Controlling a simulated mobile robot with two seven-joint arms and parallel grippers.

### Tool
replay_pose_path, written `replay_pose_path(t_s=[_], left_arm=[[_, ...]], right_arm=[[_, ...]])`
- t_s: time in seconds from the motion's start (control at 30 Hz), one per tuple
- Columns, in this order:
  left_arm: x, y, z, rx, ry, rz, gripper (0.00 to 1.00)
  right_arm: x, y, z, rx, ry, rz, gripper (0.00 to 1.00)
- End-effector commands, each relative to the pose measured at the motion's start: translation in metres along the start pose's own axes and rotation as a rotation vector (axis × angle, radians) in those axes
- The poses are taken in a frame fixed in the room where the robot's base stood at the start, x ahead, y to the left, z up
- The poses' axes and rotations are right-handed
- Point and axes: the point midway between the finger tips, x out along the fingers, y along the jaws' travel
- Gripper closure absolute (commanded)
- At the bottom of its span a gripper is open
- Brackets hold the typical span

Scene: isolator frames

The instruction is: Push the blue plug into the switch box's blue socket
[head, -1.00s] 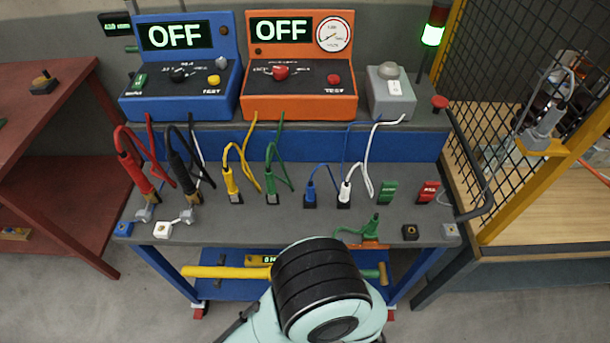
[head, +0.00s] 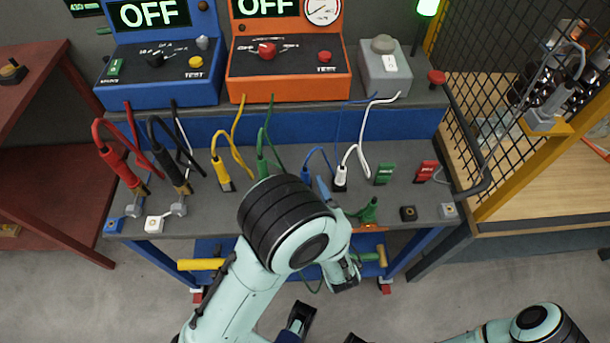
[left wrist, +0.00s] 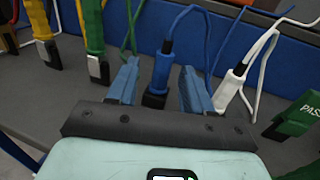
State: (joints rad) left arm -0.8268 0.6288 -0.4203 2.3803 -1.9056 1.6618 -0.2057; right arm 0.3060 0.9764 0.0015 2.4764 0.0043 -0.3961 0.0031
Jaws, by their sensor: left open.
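The blue plug (left wrist: 161,72) stands upright on the bench with its blue cable rising from the top. In the left wrist view it is between the two blue fingers of my left gripper (left wrist: 159,75), which are apart with a gap on each side of it. In the head view the plug (head: 306,177) is partly hidden behind my left wrist, and only a bit of the left gripper (head: 322,188) shows. A small blue block (head: 114,226) sits at the bench's front left; I cannot tell whether it is the blue socket. Dark parts at the bottom may be my right gripper.
A white plug (head: 341,178) stands close to the right of the blue one. A green plug (head: 262,168) and a yellow plug (head: 223,175) stand to the left. A blue OFF box (head: 150,85) and an orange OFF box (head: 290,80) stand behind. A wire cage (head: 500,110) borders the right.

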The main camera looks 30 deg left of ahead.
Motion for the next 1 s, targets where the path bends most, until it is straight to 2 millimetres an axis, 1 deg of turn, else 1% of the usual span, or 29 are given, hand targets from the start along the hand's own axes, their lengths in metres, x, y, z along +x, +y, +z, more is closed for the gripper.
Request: replay_pose_path(t_s=[0.2, 0.3, 0.4, 0.6, 0.67, 0.7, 0.77, 1.0], left_arm=[[0.033, -0.005, -0.002, -0.001, -0.002, 0.005, 0.5], [0.044, -0.005, -0.002, -0.002, -0.002, 0.003, 0.5], [0.049, -0.005, -0.002, -0.001, -0.001, 0.002, 0.5], [0.049, -0.005, -0.002, 0.0, -0.001, 0.001, 0.5], [0.048, -0.005, -0.002, 0.0, -0.001, 0.001, 0.69], [0.048, -0.005, -0.002, 0.0, -0.001, 0.001, 0.82], [0.048, -0.005, -0.002, 0.0, -0.001, 0.001, 1.0], [0.048, -0.005, -0.002, 0.0, -0.001, 0.001, 1.0]], right_arm=[[0.0, 0.0, 0.0, 0.0, 0.0, 0.0, 0.57], [0.0, 0.0, 0.0, 0.0, 0.0, 0.0, 0.57], [0.0, 0.0, 0.0, 0.0, 0.0, 0.0, 0.57], [0.0, 0.0, 0.0, 0.0, 0.0, 0.0, 0.57], [0.0, 0.0, 0.0, 0.0, 0.0, 0.0, 0.57], [0.0, 0.0, 0.0, 0.0, 0.0, 0.0, 0.57], [0.0, 0.0, 0.0, 0.0, 0.0, 0.0, 0.57], [0.0, 0.0, 0.0, 0.0, 0.0, 0.0, 0.57]])
